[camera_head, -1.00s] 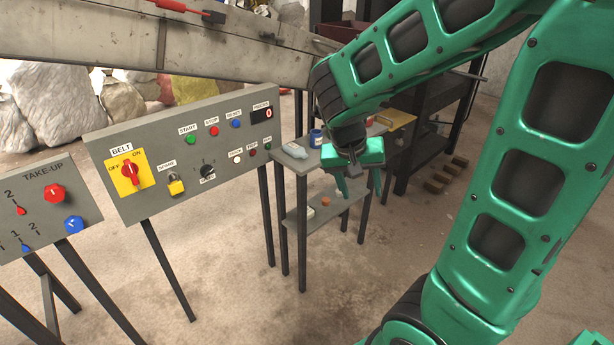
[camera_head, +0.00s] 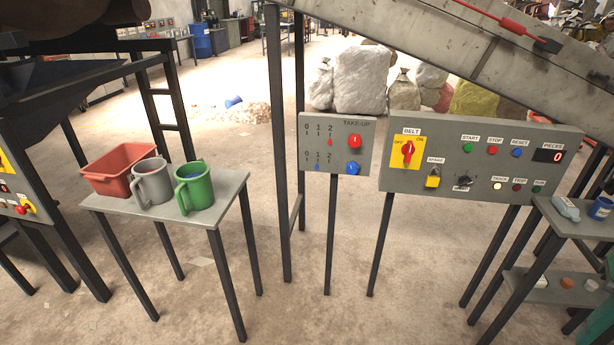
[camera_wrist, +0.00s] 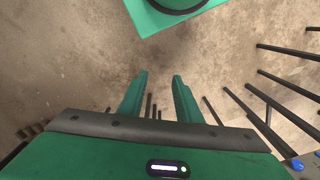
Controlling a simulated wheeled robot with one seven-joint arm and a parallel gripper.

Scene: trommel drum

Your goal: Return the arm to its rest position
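My gripper (camera_wrist: 159,78) shows in the wrist view with its two green fingers apart and nothing between them. It points down over bare concrete floor, apart from any object. In the head view only a sliver of green, likely my arm, shows at the lower right edge; the gripper itself is out of that view. A green part with a dark round piece at the top of the wrist view looks like my own body.
The belt panel (camera_head: 470,150) and the take-up panel (camera_head: 318,150) stand on thin legs. A side table (camera_head: 225,186) holds a red bin (camera_head: 112,172), a grey mug (camera_head: 152,182) and a green mug (camera_head: 194,190). A small shelf (camera_head: 560,222) stands right. Open floor lies in front.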

